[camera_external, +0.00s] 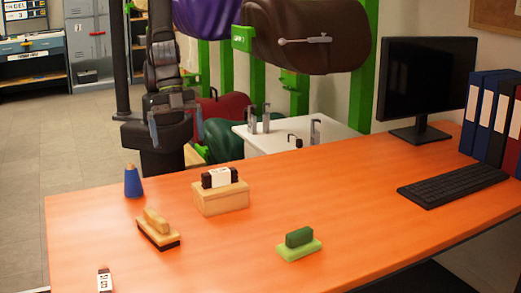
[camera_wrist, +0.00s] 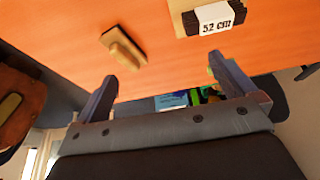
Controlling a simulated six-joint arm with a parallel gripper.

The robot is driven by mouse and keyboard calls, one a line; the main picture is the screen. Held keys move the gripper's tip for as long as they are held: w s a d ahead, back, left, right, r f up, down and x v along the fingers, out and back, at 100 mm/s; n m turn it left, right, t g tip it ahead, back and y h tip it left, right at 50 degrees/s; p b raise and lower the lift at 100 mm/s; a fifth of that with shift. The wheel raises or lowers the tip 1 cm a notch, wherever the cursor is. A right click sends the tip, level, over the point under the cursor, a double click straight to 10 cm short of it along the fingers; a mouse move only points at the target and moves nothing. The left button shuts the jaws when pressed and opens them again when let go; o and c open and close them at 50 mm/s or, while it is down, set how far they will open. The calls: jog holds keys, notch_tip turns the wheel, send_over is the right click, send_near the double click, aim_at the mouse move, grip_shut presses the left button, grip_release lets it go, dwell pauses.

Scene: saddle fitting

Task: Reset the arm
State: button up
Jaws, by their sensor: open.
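My gripper (camera_external: 176,128) hangs beyond the far left edge of the orange desk (camera_external: 340,190), near the saddle racks. In the wrist view my gripper (camera_wrist: 161,68) shows two fingers spread wide, with nothing between them. A wooden box with a dark, white-labelled block (camera_external: 221,178) on top stands on the desk; in the wrist view the label on the dark block (camera_wrist: 215,20) reads 52 cm. A wooden brush (camera_external: 158,228) lies in front of it and also shows in the wrist view (camera_wrist: 124,47).
On the desk are a blue bottle (camera_external: 133,182), a green brush (camera_external: 299,244), a small labelled item (camera_external: 104,281), a keyboard (camera_external: 453,184), a monitor (camera_external: 425,85) and binders (camera_external: 490,115). A brown saddle (camera_external: 305,40) hangs on a green rack behind. The desk's middle is clear.

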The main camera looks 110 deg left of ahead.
jog(key=w+a+f, duration=0.1)
jog(key=w+f, duration=0.2)
jog(key=w, duration=0.4)
jog(key=w+a+f, duration=0.2)
jog(key=w+f, duration=0.1)
jog(key=w, duration=0.5)
jog(key=w+a+f+m, duration=0.1)
jog(key=w+f, duration=0.2)
jog(key=w, duration=0.4)
jog(key=shift+w+a+f, duration=0.35)
jog(key=shift+f, duration=0.05)
